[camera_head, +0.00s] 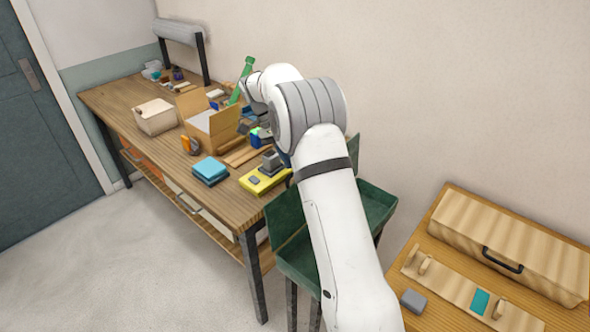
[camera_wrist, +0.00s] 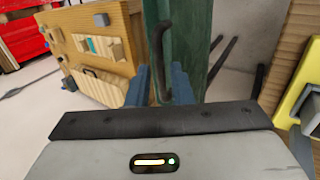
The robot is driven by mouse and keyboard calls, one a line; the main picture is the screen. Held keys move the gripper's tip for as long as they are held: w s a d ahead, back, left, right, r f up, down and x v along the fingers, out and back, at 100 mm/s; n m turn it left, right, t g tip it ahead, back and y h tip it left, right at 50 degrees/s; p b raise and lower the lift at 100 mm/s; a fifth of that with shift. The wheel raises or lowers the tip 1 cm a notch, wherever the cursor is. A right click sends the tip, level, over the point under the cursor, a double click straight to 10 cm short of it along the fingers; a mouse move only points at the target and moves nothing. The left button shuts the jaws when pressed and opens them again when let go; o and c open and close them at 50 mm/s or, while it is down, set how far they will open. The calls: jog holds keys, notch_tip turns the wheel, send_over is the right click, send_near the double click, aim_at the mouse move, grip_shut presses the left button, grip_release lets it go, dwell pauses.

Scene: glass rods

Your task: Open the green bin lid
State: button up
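The dark green bin (camera_head: 375,208) stands on dark legs between the workbench and a lower wooden table. My arm crosses in front of it and hides its middle, so how far the lid stands open is unclear. In the wrist view a green panel of the bin (camera_wrist: 190,40) rises ahead of my gripper. A dark bar handle (camera_wrist: 161,45) is on this panel. My gripper (camera_wrist: 160,75) has its two blue fingers apart, one on each side of the handle's lower end. Contact with the handle cannot be made out. In the head view my arm hides the fingers.
The workbench (camera_head: 226,208) holds a yellow object (camera_head: 262,182), blue cloths or pads (camera_head: 210,168), an open cardboard box (camera_head: 208,128) and a pale box (camera_head: 154,117). The lower table (camera_head: 425,255) carries a wooden case (camera_head: 510,240). Floor is clear at front left.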

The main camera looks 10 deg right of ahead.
jog(key=v, duration=0.4)
jog(key=shift+r, duration=0.1)
jog(key=s+d+r+n+t+y+b, duration=0.15)
jog(key=s+r+n+t, duration=0.4)
jog(key=s, duration=0.95)
jog(key=s+f+n+t+y, duration=0.2)
jog(key=s+f+n+t, duration=0.1)
jog(key=s, duration=1.5)
jog(key=shift+s+a+f+n, duration=0.25)
jog(key=shift+s+f+n, duration=0.2)
jog(key=shift+n, duration=0.8)
